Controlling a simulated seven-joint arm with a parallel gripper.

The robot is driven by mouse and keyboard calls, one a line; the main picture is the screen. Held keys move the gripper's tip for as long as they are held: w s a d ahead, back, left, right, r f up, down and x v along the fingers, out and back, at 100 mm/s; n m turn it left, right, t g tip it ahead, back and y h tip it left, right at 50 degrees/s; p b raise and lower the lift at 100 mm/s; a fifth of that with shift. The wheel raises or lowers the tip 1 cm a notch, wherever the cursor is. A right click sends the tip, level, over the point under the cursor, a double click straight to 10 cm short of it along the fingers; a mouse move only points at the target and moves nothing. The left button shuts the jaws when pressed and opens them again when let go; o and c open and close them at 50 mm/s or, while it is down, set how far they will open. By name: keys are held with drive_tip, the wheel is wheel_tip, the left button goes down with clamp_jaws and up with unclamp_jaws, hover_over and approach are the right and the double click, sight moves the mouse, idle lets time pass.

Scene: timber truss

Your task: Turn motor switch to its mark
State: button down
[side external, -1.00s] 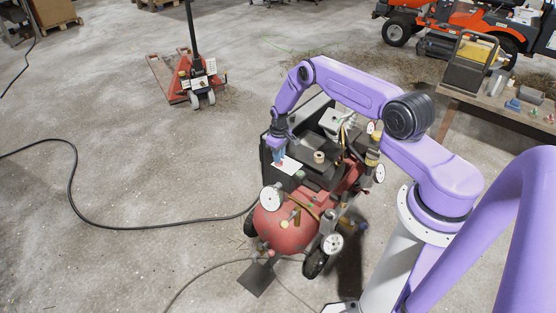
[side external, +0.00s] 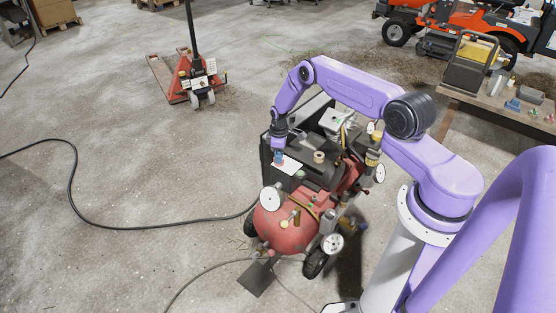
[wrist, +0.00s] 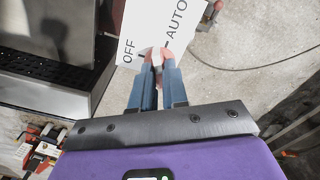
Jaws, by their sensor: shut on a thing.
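A white label plate (wrist: 150,22) carries the words OFF and AUTO. It also shows in the side view (side external: 291,167) on top of the red air compressor (side external: 283,232). My gripper (wrist: 158,54) reaches down to the plate between the two words, its blue fingers close together. In the side view, my gripper (side external: 279,161) stands over the plate's left end.
Gauges, valves and a white-faced dial (side external: 271,199) crowd the compressor around the plate. A black cable (side external: 72,190) lies on the concrete floor at left. A red pallet jack (side external: 190,80) stands behind. A workbench (side external: 490,103) with tools is at right. The floor at left is mostly clear.

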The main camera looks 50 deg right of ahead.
drive_tip(key=n, duration=0.5)
drive_tip(key=shift+a+n, duration=0.1)
drive_tip(key=shift+n, duration=0.6)
drive_tip(key=n, duration=0.4)
drive_tip(key=shift+n, duration=0.4)
drive_tip(key=c, duration=0.8)
unclamp_jaws()
drive_tip(key=shift+r, duration=0.1)
drive_tip(key=shift+r, duration=2.95)
